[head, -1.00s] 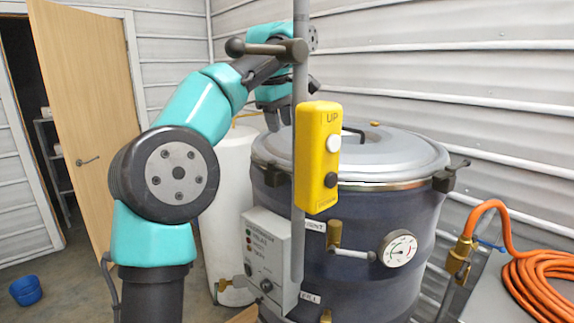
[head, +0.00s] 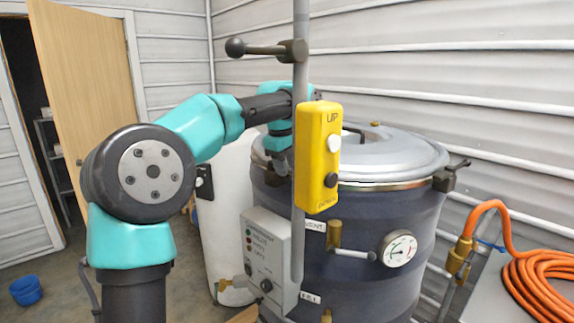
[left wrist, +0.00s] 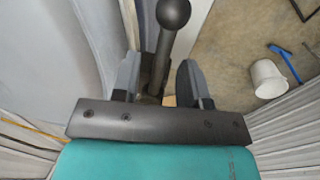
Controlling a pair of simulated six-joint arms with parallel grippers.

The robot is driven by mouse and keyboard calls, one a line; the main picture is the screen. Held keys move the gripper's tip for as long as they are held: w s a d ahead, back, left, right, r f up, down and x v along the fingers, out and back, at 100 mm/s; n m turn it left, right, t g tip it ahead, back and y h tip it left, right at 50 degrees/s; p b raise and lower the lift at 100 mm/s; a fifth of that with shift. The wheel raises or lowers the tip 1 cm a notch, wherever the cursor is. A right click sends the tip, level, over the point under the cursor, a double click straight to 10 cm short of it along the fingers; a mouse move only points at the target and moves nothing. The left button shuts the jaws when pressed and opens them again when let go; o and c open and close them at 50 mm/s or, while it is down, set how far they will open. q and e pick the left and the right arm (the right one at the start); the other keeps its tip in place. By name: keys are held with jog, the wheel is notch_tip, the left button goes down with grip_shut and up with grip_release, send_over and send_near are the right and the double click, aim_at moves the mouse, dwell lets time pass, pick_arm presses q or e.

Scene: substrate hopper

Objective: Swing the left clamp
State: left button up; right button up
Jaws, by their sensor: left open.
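The dark grey vessel (head: 385,230) has a silver lid (head: 395,158). A dark clamp (head: 452,177) sits on the right of its rim. My left gripper (head: 277,162) is at the left of the rim, partly behind the post and yellow pendant. The left clamp is mostly hidden there in the head view. In the left wrist view, a dark clamp handle with a ball end (left wrist: 173,14) stands between the two fingers of my left gripper (left wrist: 157,80). The fingers are open on either side of the handle, with a gap at the right. My right gripper is not in view.
A grey post with a yellow pendant (head: 318,157) stands in front of the vessel. A control box (head: 267,255), a gauge (head: 399,248) and a brass valve (head: 337,235) are lower. An orange hose (head: 540,285) lies at right. A white tank (head: 225,220) stands behind my left arm.

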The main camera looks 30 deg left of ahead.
pick_arm(q)
grip_shut()
dwell(0.4)
